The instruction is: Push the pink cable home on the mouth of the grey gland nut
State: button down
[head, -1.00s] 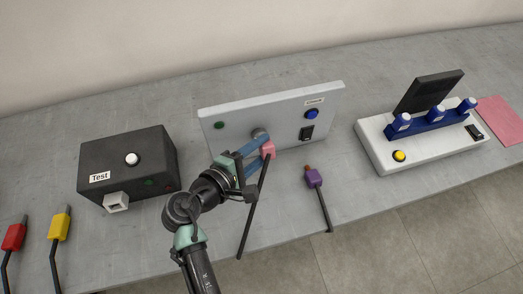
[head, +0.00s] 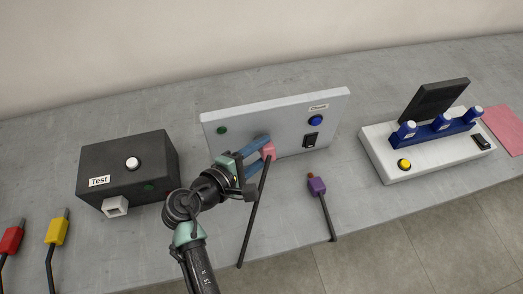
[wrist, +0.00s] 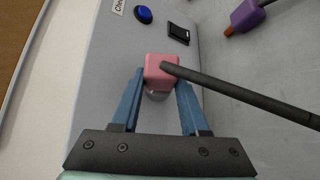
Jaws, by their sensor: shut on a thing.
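In the wrist view, the pink plug (wrist: 161,68) lies between the fingertips. A pale grey round part (wrist: 157,96), apparently the gland nut, shows partly just behind the plug. The nut is hidden by my fingers in the head view. I cannot tell whether plug and nut touch.
The panel carries a green button (head: 222,130), a blue button (head: 315,120) and a black switch (head: 310,140). A purple cable plug (head: 316,185) lies to the right. A black Test box (head: 128,168) stands left, a white unit (head: 380,160) right.

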jog(key=shift+c, duration=1.7)
grip_release()
jog(key=shift+w+f, duration=0.1)
jog(key=b+v, duration=0.2)
jog(key=v, duration=1.1)
